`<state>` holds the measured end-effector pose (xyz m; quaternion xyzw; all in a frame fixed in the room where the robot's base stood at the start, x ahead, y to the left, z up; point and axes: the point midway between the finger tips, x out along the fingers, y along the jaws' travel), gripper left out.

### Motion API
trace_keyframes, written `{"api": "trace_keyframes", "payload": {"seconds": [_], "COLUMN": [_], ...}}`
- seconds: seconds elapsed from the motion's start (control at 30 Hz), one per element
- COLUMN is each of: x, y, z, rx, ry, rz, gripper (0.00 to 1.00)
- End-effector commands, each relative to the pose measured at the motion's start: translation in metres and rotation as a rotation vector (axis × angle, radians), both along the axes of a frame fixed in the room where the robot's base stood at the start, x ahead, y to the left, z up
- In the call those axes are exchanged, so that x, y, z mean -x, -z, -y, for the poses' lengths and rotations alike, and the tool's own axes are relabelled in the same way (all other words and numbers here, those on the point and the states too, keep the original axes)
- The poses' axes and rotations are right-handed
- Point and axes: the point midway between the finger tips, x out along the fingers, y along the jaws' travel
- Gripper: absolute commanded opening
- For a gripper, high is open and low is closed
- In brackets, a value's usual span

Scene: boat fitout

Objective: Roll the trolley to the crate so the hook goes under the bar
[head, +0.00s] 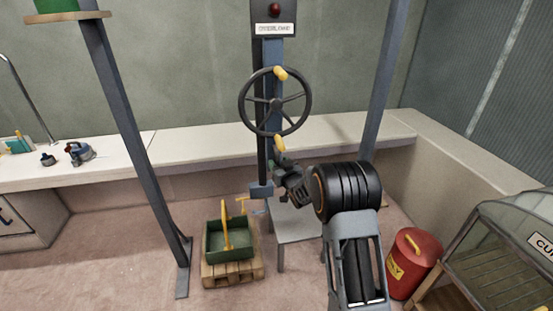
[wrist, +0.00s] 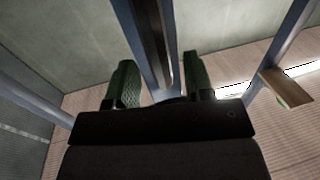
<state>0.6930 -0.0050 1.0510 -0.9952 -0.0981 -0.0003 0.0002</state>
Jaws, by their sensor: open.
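The green crate (head: 213,252) stands on a wooden pallet (head: 232,275) on the floor. A yellow bar (head: 226,225) rises over it. A small yellow piece (head: 242,204), perhaps the hook, shows just right of the bar; I cannot tell whether it touches. The trolley is not clearly in view.
An overload sign (head: 274,29) with a red lamp tops the middle post. Blue posts (head: 135,140) stand left and right. A white bench (head: 195,146) runs behind. A red bin (head: 413,262) and a glazed case (head: 510,245) stand at right. Floor left of the left post looks clear.

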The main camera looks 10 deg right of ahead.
Motion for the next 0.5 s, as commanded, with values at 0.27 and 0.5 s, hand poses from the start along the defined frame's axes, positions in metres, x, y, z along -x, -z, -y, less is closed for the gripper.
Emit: {"api": "trace_keyframes", "payload": {"seconds": [0.27,0.5], "x": [-0.021,-0.024], "y": [0.000,0.000], "z": [-0.004,-0.005], "rx": [0.000,0.000], "ry": [0.000,0.000], "rz": [0.000,-0.001], "gripper": [0.48,0.48]}}
